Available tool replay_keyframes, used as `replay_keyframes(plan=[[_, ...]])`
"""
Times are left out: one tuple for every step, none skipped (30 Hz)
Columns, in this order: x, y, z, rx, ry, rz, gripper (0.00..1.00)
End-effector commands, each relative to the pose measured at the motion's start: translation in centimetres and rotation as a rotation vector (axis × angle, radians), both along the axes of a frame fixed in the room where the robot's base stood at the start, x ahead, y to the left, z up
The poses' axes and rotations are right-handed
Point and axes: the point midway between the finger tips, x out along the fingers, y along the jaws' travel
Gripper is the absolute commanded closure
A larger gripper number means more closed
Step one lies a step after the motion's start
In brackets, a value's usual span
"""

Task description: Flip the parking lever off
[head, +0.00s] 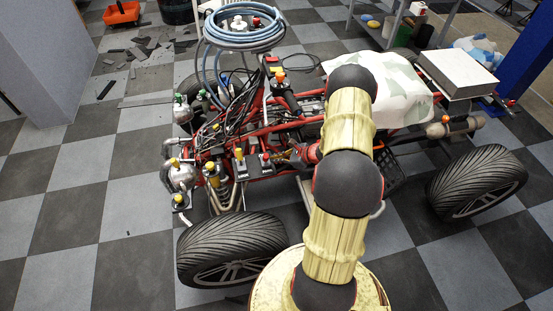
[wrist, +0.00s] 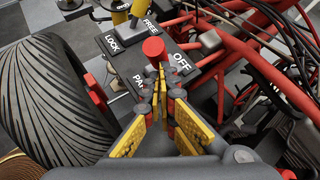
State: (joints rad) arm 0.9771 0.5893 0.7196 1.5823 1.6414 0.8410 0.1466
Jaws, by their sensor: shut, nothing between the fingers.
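The parking lever's red knob (wrist: 153,49) shows in the wrist view just beyond my fingertips. The red knob also shows in the head view (head: 265,157) on the buggy's near side. My gripper (wrist: 161,72) is shut and empty, its tips right at the knob. I cannot tell whether they touch. The fingers hide the lever's shaft, so its lean is unclear.
A large tyre (wrist: 50,100) is at left in the wrist view. Red frame tubes (wrist: 260,45) and dark cables crowd the right. Checkered floor lies open left of the buggy.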

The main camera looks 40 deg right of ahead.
Motion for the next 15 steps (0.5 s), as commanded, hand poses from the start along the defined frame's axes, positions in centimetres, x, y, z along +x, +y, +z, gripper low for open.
replay_keyframes(plan=[[0.3,-0.1,0.7,0.011,0.020,0.003,1.00],[0.4,-0.2,0.8,0.021,0.035,0.004,1.00],[0.6,-0.2,1.0,0.033,0.058,0.005,1.00],[0.7,-0.3,1.0,0.044,0.075,0.004,1.00],[0.8,-0.4,1.2,0.054,0.092,0.005,1.00],[0.9,-0.5,1.2,0.068,0.113,0.005,1.00],[1.0,-0.5,1.2,0.077,0.130,0.004,1.00],[1.2,-0.6,1.3,0.086,0.143,0.003,1.00],[1.3,-0.7,1.2,0.098,0.162,0.004,1.00],[1.4,-0.7,1.2,0.106,0.176,0.005,1.00],[1.5,-0.8,1.3,0.114,0.190,0.005,1.00],[1.6,-0.8,1.2,0.126,0.207,0.005,1.00],[1.7,-0.9,1.2,0.134,0.219,0.004,1.00],[1.7,-1.0,1.3,0.135,0.222,0.004,1.00],[1.8,-1.0,1.3,0.135,0.221,0.003,1.00]])
